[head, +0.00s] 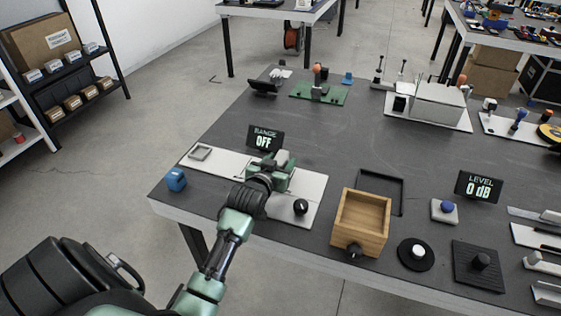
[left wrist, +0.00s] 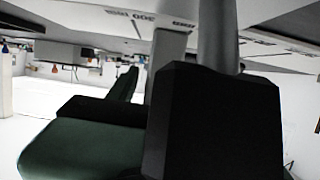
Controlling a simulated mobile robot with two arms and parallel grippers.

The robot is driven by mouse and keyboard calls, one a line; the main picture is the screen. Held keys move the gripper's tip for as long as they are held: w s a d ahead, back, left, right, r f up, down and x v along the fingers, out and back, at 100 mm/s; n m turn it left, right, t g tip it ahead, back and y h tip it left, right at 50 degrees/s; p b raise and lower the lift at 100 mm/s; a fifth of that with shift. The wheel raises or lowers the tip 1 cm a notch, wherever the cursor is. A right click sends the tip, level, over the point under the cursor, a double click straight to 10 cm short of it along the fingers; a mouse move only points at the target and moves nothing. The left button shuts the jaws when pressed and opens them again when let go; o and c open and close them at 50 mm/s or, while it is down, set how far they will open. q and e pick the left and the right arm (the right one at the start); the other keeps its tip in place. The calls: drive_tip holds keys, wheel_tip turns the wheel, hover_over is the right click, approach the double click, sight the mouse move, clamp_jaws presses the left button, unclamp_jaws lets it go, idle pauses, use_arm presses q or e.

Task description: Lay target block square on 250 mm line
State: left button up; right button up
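My left gripper (head: 272,168) is low over a long pale board (head: 313,186) on the dark table. In the head view its green and grey parts overlap, so a block between the fingers cannot be made out for sure. In the left wrist view, a dark finger fills the middle and a green finger with a black pad lies left of it. A light grey upright piece (left wrist: 166,62) shows behind them. Printed marks, one like 300, show upside down at the top; the 250 mm line is not clearly readable. My right gripper is out of view.
A display (head: 265,138) reads RANGE OFF behind the board. A wooden box (head: 361,222) stands right.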

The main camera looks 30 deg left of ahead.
use_arm(q)
drive_tip(key=shift+r, duration=0.2)
drive_tip(key=v, duration=1.2)
drive_tip(key=shift+d+f, duration=0.1)
